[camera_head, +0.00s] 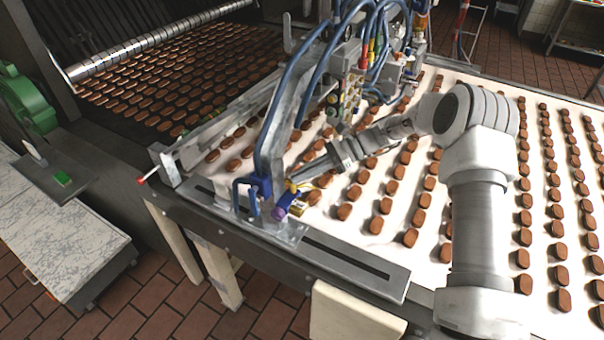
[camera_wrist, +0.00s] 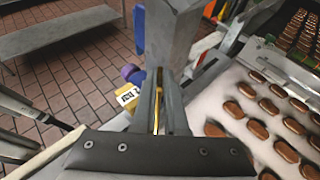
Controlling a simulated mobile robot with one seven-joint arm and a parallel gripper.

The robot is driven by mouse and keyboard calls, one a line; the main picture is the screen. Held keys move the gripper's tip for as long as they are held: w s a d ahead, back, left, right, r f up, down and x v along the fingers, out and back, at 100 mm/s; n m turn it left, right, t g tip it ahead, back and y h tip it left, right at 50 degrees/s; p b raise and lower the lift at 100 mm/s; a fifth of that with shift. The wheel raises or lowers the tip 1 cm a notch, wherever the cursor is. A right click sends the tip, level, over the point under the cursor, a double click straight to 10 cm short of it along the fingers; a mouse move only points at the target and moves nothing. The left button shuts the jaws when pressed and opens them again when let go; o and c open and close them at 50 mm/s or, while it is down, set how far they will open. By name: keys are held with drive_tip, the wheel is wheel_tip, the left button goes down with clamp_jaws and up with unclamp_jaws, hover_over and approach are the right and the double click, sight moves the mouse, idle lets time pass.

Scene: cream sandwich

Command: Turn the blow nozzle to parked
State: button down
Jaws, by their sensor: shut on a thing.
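The blow nozzle fitting stands at the near edge of the conveyor, beside a grey upright post (camera_head: 268,150). It shows a blue body (camera_head: 262,187), a purple round end (camera_head: 279,213) and a yellow part (camera_head: 291,187). My gripper (camera_head: 298,179) reaches it from the right, with its tips at the yellow part. In the wrist view my gripper (camera_wrist: 158,108) is shut on a thin brass-yellow strip (camera_wrist: 157,105) between its fingers. A yellow tag with dark print (camera_wrist: 128,96) and the purple end (camera_wrist: 131,72) show just left of the fingers. The post hides part of the fitting.
Rows of brown biscuits (camera_head: 380,225) lie on the white belt (camera_head: 335,240) under and beside my arm. Blue hoses and valves (camera_head: 375,50) crowd the back. A slotted metal rail (camera_head: 345,255) runs along the near edge. A worn white-topped cabinet (camera_head: 60,235) stands at left.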

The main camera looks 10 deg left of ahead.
drive_tip(key=shift+w+r, duration=0.15)
drive_tip(key=shift+w, duration=0.05)
drive_tip(key=c, duration=0.8)
unclamp_jaws()
drive_tip(key=shift+c, duration=0.2)
drive_tip(key=b+v, duration=0.3)
drive_tip(key=v, duration=1.4)
drive_tip(key=shift+d+r, duration=0.1)
drive_tip(key=shift+r, duration=0.05)
